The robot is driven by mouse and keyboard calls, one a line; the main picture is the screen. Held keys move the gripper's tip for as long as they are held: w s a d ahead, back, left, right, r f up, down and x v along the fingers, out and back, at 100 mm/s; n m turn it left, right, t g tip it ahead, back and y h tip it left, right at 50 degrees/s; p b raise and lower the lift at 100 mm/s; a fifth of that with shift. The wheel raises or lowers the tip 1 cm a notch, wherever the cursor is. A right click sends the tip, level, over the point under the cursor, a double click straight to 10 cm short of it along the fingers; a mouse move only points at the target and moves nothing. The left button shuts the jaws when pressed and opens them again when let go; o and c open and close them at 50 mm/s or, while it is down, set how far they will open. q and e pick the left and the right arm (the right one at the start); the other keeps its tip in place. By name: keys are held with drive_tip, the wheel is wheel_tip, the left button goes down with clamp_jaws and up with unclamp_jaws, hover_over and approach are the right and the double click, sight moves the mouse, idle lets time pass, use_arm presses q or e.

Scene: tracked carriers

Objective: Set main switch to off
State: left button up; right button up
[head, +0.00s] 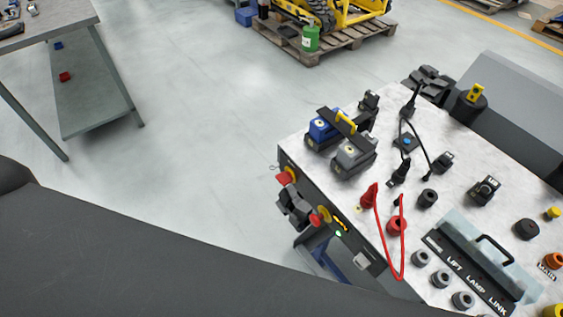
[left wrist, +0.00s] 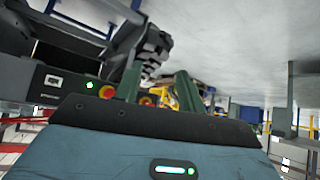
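The label MAIN (head: 547,272) is at the console's lower right corner in the head view. An orange-red round part (head: 554,260) sits beside it, close to the picture's edge. I cannot tell for sure whether this part is the main switch or how it is set. My left gripper (left wrist: 157,82) shows in the left wrist view as two dark green fingers standing apart, with nothing seen between them. They point toward the console's front, which has a red button on yellow (left wrist: 107,91) and a green light (left wrist: 89,85). My right gripper is not in view.
The console top (head: 455,165) carries connectors, knobs, a loose red cable (head: 402,250) and a handled panel reading LIFT LAMP LINK (head: 470,275). Red buttons and a black block (head: 294,205) stick out from its front. A table (head: 50,30) stands at the upper left, with clear floor between.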

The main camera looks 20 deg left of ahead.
use_arm(q)
drive_tip(key=o, duration=0.5)
drive_tip(key=w+m+b, duration=0.1)
drive_tip(key=w+a+f+m+b, duration=0.1)
drive_tip(key=w, duration=0.1)
drive_tip(key=w+a+f+m+t+b, duration=0.1)
drive_tip(key=m, duration=0.1)
drive_tip(key=shift+w+f, duration=0.2)
drive_tip(key=shift+w, duration=0.05)
drive_tip(key=shift+c, duration=0.2)
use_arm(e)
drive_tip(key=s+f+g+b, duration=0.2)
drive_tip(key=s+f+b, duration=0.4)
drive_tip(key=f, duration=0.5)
use_arm(q)
drive_tip(key=n+t+h+b, duration=0.4)
drive_tip(key=n+h+b, duration=0.65)
drive_tip(key=n, duration=2.45)
approach(279, 181)
drive_tip(key=d+y+b, duration=0.1)
drive_tip(key=y, duration=0.1)
drive_tip(key=shift+w+d+r+m+h, duration=0.2)
drive_tip(key=shift+w+r+m+h, duration=0.05)
drive_tip(key=shift+w+r+m, duration=0.15)
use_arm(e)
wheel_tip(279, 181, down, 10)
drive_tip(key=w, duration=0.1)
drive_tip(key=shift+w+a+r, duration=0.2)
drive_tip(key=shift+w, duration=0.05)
